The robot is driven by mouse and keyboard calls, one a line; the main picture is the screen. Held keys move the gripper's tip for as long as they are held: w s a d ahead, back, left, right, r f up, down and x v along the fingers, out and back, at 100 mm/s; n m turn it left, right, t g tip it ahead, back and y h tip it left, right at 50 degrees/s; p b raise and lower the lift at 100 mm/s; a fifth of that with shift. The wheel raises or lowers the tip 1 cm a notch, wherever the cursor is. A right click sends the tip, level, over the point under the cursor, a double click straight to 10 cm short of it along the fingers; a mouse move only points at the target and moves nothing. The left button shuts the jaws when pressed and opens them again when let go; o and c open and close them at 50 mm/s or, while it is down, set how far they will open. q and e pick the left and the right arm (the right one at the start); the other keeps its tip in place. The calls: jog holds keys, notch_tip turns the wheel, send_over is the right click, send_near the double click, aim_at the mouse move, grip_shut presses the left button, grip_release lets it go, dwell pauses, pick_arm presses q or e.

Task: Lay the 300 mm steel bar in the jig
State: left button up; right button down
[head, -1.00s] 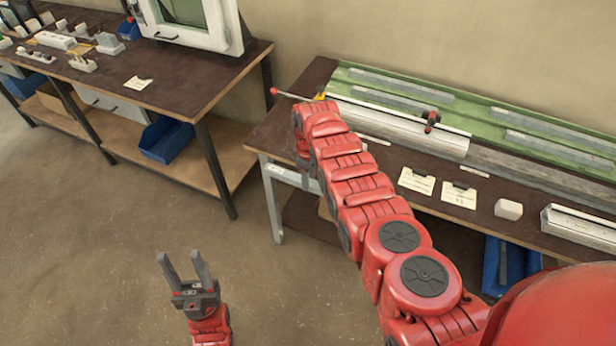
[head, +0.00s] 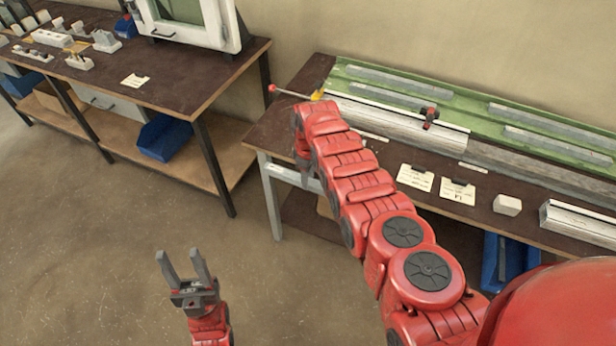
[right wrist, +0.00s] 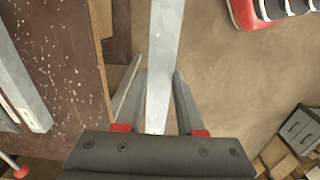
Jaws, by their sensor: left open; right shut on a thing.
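My right gripper (right wrist: 160,76) is shut on a grey metal bar (right wrist: 166,45), which lies lengthwise between the fingers in the right wrist view. One end of the bar is near the palm; the other runs out at the top edge. I take it as the steel bar, though its length does not show. A long pale rail (head: 395,120), which may be the jig, lies along the green bed's front and carries a red-and-black clamp (head: 429,117). My left gripper (head: 182,256) is open and empty above the floor.
Several grey bars lie on the green bed (head: 470,112). Cards (head: 415,177), a white block (head: 507,205) and a metal profile (head: 580,222) lie along the bench's front. A red-knobbed lever (head: 290,93) stands at its left end. Another bench (head: 200,85) is left; open floor lies between.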

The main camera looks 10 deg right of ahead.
aim_at(310, 190)
jog(key=shift+d+f, duration=0.1)
jog(key=shift+s+f, duration=0.1)
jog(key=shift+f, duration=0.35)
jog(key=shift+s+f, duration=0.1)
jog(key=shift+f, duration=0.15)
jog(key=shift+f, duration=0.2)
jog(key=shift+s+d+f+b, duration=0.2)
jog(key=shift+f+b, duration=0.2)
jog(key=shift+f, duration=0.2)
jog(key=shift+s+a+f, duration=0.15)
jog(key=shift+a+f, duration=0.1)
jog(key=shift+f, duration=0.15)
jog(key=shift+d+f, duration=0.2)
jog(key=shift+f, duration=0.1)
